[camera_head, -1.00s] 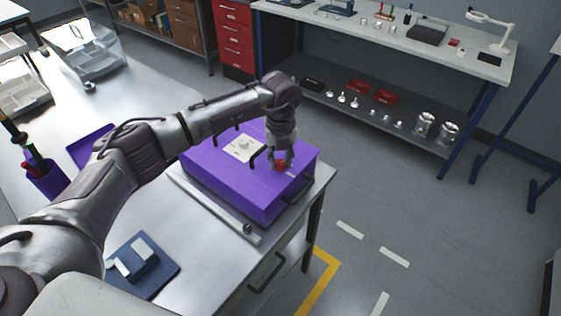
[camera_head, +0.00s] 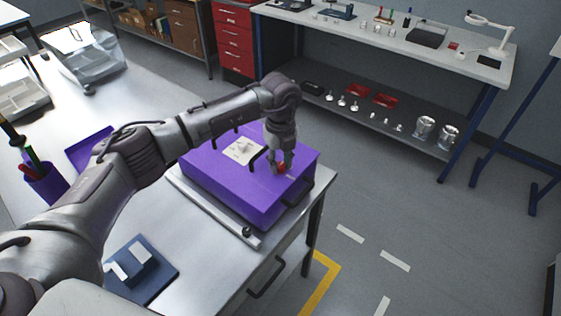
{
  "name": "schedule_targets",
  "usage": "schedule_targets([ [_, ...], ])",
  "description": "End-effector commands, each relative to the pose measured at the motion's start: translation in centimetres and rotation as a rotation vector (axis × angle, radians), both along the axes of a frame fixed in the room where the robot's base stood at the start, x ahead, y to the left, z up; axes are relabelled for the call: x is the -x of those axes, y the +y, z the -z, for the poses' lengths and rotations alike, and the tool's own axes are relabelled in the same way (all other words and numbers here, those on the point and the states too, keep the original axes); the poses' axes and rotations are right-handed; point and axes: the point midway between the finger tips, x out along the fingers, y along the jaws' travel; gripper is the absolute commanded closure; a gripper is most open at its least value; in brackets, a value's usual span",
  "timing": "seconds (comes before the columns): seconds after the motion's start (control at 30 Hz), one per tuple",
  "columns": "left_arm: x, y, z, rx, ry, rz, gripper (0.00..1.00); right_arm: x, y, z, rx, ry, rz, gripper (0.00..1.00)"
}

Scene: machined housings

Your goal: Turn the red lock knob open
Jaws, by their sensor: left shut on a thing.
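A purple box housing (camera_head: 235,192) sits on the metal bench near its right edge. The red lock knob (camera_head: 282,168) is on top of the box near its right side, mostly covered by the fingers. My left gripper (camera_head: 281,167) reaches down from above and is shut on the red knob. The knob's exact angle cannot be made out. A light plate with a small knob (camera_head: 243,150) is on the box top, left of my gripper. My right gripper is not in view.
A metal bar (camera_head: 215,207) lies along the front of the box. A blue block fixture (camera_head: 141,268) is at the bench's near side. A purple cup of tools (camera_head: 45,184) stands at left. Open floor lies right of the bench (camera_head: 190,250).

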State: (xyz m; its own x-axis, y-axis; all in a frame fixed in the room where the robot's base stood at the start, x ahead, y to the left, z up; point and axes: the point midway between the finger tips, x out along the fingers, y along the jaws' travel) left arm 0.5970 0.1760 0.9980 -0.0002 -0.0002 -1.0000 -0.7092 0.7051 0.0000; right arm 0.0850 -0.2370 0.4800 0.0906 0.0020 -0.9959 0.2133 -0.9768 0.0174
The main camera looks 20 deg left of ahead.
Motion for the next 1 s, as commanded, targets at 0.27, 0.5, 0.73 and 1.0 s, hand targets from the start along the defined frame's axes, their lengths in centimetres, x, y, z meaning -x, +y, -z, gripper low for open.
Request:
schedule_targets([
  [0.27, 0.0, 0.0, 0.0, 0.0, 0.0, 0.0, 0.49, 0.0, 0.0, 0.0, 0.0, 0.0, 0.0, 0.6],
  [0.5, 0.0, 0.0, 0.0, 0.0, 0.0, 0.0, 0.45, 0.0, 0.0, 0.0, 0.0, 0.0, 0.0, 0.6],
  [0.73, -0.1, 0.0, -1.3, 0.001, -0.002, 0.001, 0.45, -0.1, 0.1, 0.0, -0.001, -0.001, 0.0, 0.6],
  [1.0, -0.1, 0.1, -6.8, 0.0, -0.004, 0.0, 0.45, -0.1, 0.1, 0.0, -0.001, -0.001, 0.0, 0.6],
])
